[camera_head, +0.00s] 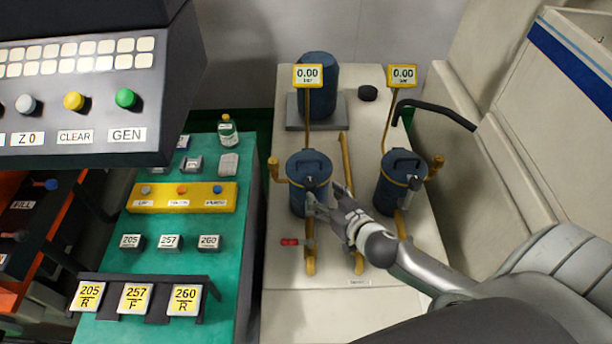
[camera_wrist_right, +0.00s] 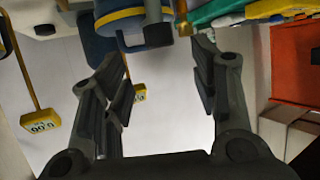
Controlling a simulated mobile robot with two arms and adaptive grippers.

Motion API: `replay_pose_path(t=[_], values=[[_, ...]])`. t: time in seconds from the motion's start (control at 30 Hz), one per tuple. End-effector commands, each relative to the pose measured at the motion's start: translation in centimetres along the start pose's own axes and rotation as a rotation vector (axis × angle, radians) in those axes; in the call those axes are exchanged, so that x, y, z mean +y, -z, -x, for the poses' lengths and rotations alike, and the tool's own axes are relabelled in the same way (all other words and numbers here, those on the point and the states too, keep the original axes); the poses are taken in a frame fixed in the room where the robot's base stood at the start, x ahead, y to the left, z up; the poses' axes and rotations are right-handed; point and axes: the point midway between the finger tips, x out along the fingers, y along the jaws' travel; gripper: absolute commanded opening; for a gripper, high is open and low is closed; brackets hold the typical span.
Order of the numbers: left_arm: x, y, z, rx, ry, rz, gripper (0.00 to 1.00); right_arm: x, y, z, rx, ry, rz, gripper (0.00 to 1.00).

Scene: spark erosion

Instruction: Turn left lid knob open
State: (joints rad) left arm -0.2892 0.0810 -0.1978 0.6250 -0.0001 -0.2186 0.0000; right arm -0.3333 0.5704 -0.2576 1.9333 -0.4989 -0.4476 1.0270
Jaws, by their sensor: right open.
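The left blue canister (camera_head: 309,200) has a dark blue lid (camera_head: 305,161) with a black handle and a yellow band. A small dark piece (camera_head: 309,183), possibly the lid knob, is at the lid's front edge; a brass knob (camera_head: 273,168) sticks out at its left. My right gripper (camera_head: 322,198) is open at the canister's front right; contact cannot be told. In the right wrist view my open fingers (camera_wrist_right: 162,60) have nothing between them. The canister's yellow band (camera_wrist_right: 122,17), a dark knob-like piece (camera_wrist_right: 157,33) and a brass knob (camera_wrist_right: 183,18) show beyond the fingertips. My left gripper is out of view.
A similar right canister (camera_head: 391,197) stands beside my right arm. Yellow pipes (camera_head: 347,160) and a red-handled valve (camera_head: 290,242) are close to the left canister. A display on a post (camera_head: 308,76) rises behind it. A green bench (camera_head: 245,215) stands at left.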

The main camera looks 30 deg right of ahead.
Motion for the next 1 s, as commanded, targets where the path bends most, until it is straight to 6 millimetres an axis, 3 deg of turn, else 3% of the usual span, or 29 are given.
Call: replay_pose_path(t=[0.33, 0.47, 0.6, 0.73, 1.0], values=[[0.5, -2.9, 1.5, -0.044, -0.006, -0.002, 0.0, 0.0, 0.2, -5.3, -0.001, -0.002, 0.0, 0.55], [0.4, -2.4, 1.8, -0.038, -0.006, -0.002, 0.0, 0.0, 0.1, -7.2, -0.002, -0.002, -0.001, 0.55], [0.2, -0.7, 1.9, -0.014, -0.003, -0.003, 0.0, 0.1, 0.0, -8.7, -0.003, -0.003, -0.002, 0.55], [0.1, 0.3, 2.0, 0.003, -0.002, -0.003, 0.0, 0.0, -0.1, -9.6, -0.003, -0.002, -0.001, 0.55], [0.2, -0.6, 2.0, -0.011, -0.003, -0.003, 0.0, 0.0, -0.1, -10.0, -0.003, -0.002, -0.001, 0.55]])
